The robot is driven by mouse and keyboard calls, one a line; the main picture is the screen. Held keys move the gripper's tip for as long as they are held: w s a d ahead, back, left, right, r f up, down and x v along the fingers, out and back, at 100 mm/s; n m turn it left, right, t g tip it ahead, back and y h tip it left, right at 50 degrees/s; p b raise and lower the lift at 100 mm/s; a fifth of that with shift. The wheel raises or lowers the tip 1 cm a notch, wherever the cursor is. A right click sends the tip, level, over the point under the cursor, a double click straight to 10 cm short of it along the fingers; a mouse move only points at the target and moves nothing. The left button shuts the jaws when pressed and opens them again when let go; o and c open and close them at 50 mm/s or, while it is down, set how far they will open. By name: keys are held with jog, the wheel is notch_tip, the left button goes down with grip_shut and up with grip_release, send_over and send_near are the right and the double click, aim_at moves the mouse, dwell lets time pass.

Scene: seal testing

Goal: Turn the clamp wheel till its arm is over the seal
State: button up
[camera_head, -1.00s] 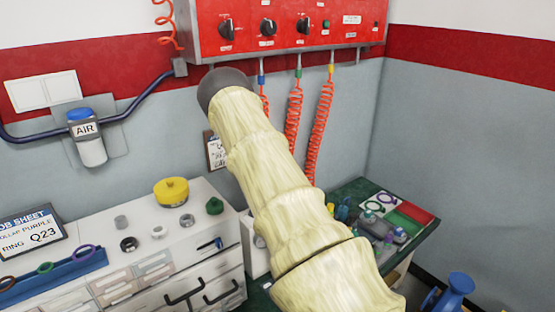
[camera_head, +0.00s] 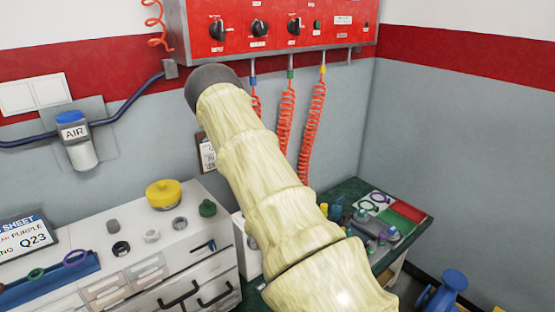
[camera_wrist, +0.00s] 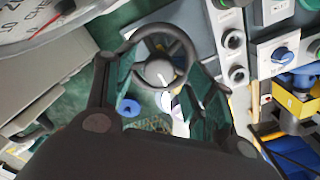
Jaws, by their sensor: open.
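In the wrist view a round dark-rimmed wheel (camera_wrist: 186,42) with a pale grey hub lies ahead of my gripper (camera_wrist: 160,72). It looks like the clamp wheel. My gripper is open, its dark fingers with green pads on either side of the wheel's lower part. I cannot tell whether the pads touch the rim. I cannot make out the clamp's arm or the seal in either view. In the head view my own arm in its cream sleeve crosses the middle, and my gripper is out of sight.
A gauge (camera_wrist: 50,18) fills the wrist view's upper left. A panel with a blue knob (camera_wrist: 281,54) is at right. In the head view, a white drawer cabinet (camera_head: 190,262) stands left, a green-topped bench (camera_head: 345,190) right, and a red control box (camera_head: 275,40) above.

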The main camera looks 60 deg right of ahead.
notch_tip(320, 180, up, 10)
jog(key=shift+r, duration=0.25)
jog(key=shift+a+f, duration=0.1)
dwell(0.6)
jog(key=s+a+f+n+g+h+b, duration=0.15)
jog(key=s+a+f+n, duration=0.35)
jog(key=a+f+n, duration=0.6)
jog(key=s+a+f+n+g+h+b, duration=0.15)
jog(key=s+a+f+n, duration=0.55)
jog(key=n, duration=0.8)
jog(key=s+a+f+n+t+y, duration=0.1)
jog(key=s+a+f+n, duration=0.1)
jog(key=a+n, duration=0.8)
jog(key=s+a+f+n+t+y+b, duration=0.1)
jog(key=s+a+n, duration=0.3)
jog(key=a+n, duration=0.7)
jog(key=a+f+t+y, duration=0.1)
jog(key=a, duration=0.3)
jog(key=shift+s+a+f+n, duration=0.25)
jog(key=shift+s+f+n, duration=0.05)
jog(key=shift+f, duration=0.1)
